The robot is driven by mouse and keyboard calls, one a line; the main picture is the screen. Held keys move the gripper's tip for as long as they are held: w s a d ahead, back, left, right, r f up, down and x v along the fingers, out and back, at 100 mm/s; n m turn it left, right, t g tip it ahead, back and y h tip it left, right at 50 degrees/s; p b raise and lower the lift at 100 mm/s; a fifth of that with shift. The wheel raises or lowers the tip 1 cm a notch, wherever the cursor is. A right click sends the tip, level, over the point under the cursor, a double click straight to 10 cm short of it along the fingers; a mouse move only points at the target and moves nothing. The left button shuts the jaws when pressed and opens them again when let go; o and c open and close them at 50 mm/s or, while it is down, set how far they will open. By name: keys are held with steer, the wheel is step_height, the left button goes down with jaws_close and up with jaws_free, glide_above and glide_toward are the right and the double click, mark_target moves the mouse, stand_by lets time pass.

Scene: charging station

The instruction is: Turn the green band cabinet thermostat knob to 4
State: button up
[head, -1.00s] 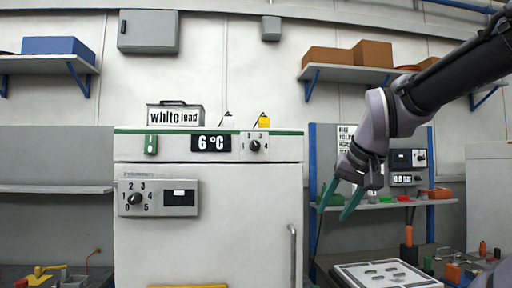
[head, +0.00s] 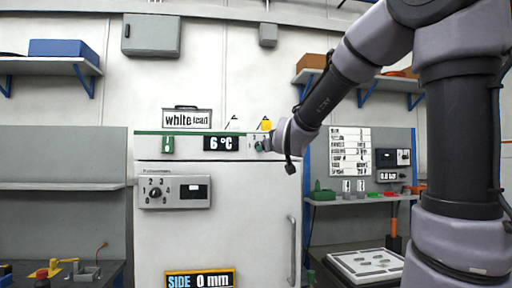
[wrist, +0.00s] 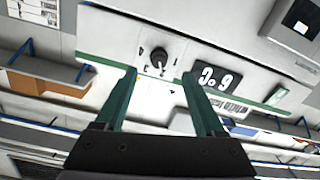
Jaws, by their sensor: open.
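The white cabinet (head: 230,215) with a green band (head: 190,132) along its top stands ahead. In the wrist view, turned nearly upside down, the dark knob (wrist: 158,57) shows beyond and between my two open green fingers (wrist: 158,76). The fingers look short of the knob, with nothing between them. I cannot read its setting clearly.
A lower grey panel (head: 175,192) has another knob (head: 155,192) numbered 0 to 5. A green switch (head: 167,145) is left of the display. A "white lead" box (head: 185,116) and yellow item (head: 266,124) stand on top. A door handle (head: 292,250) is at right.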

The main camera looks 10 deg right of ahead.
steer(key=w, duration=1.1)
steer(key=shift+w+a+r+t, duration=0.15)
steer(key=shift+a+r+t, duration=0.15)
steer(key=shift+r, duration=0.1)
jaws_close()
